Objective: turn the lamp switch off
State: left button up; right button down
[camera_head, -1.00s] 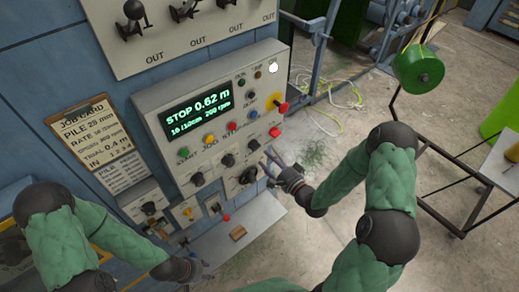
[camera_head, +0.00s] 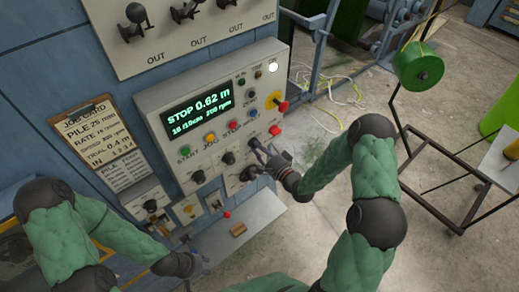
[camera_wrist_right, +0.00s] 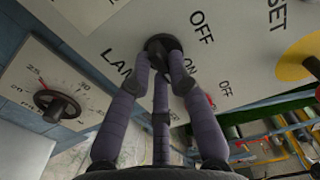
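The lamp switch (camera_wrist_right: 163,42) is a round black knob on the pale panel, with "LAM…", "OFF" and "ON" printed around it in the right wrist view. My right gripper (camera_wrist_right: 163,68) has its fingers apart, with the tips at the knob's near edge; I cannot tell whether they touch it. In the head view my right gripper (camera_head: 254,156) is at the lower right of the control box (camera_head: 205,145), its fingers spread and covering part of the knobs there. My left gripper (camera_head: 197,268) is low at left, away from the switch; its opening is unclear.
The box carries a lit display (camera_head: 197,112), coloured buttons and a red knob on yellow (camera_head: 280,103). A small shelf (camera_head: 262,222) is below. A dial knob (camera_wrist_right: 57,106) is left of the switch in the wrist view. A green spool (camera_head: 420,66) stands at right.

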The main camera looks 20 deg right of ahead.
jog(key=shift+f+n+b, duration=0.15)
jog(key=shift+n+b, duration=0.25)
jog(key=shift+b, duration=0.25)
jog(key=shift+d+r+n+b, duration=0.1)
jog(key=shift+n+b, duration=4.2)
jog(key=shift+b, duration=1.5)
jog(key=shift+d+r+n+b, duration=0.1)
jog(key=shift+n+b, duration=4.2)
jog(key=shift+b, duration=1.45)
jog(key=c, duration=1.1)
grip_release()
jog(key=shift+w+r, duration=0.1)
jog(key=shift+c, duration=0.2)
